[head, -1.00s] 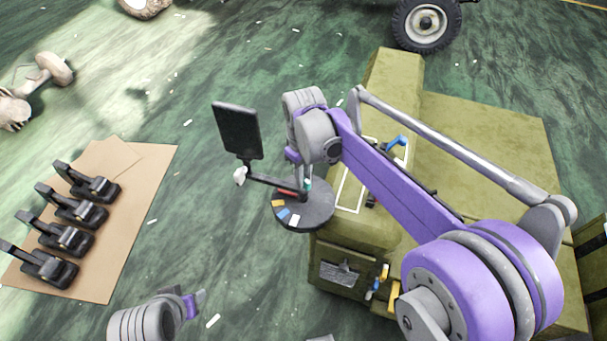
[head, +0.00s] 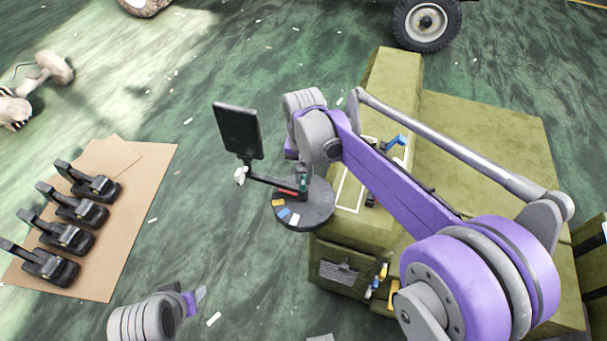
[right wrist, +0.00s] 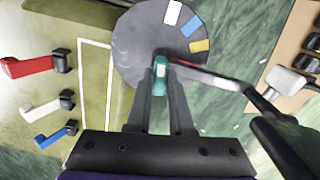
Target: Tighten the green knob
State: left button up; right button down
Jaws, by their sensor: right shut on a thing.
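The green knob (right wrist: 160,82), teal with a pale mark on top, stands over a round grey disc (right wrist: 125,60) in the right wrist view. My right gripper (right wrist: 161,92) is shut on it, with a finger on each side. In the head view the knob (head: 303,183) is a small teal piece above the disc (head: 318,213), partly hidden by my right arm. A dark arm with a red part and a black panel (head: 239,131) reaches left from beside the knob. My left gripper (head: 198,298) is low at left, away from the knob; its jaw opening is unclear.
An olive-green cabinet (head: 490,140) stands at right. Red (right wrist: 30,65), white (right wrist: 40,106) and blue (right wrist: 55,136) levers are beside the disc. Several black clamp-like things lie on cardboard (head: 130,195) at left. A wheel (head: 426,22) is at the back. Floor between is mostly open.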

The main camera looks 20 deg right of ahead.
aim_at(303, 178)
jog(key=shift+m, duration=1.1)
jog(key=c, duration=0.8)
grip_release()
notch_tip(303, 178, up, 11)
jog(key=shift+p, duration=0.45)
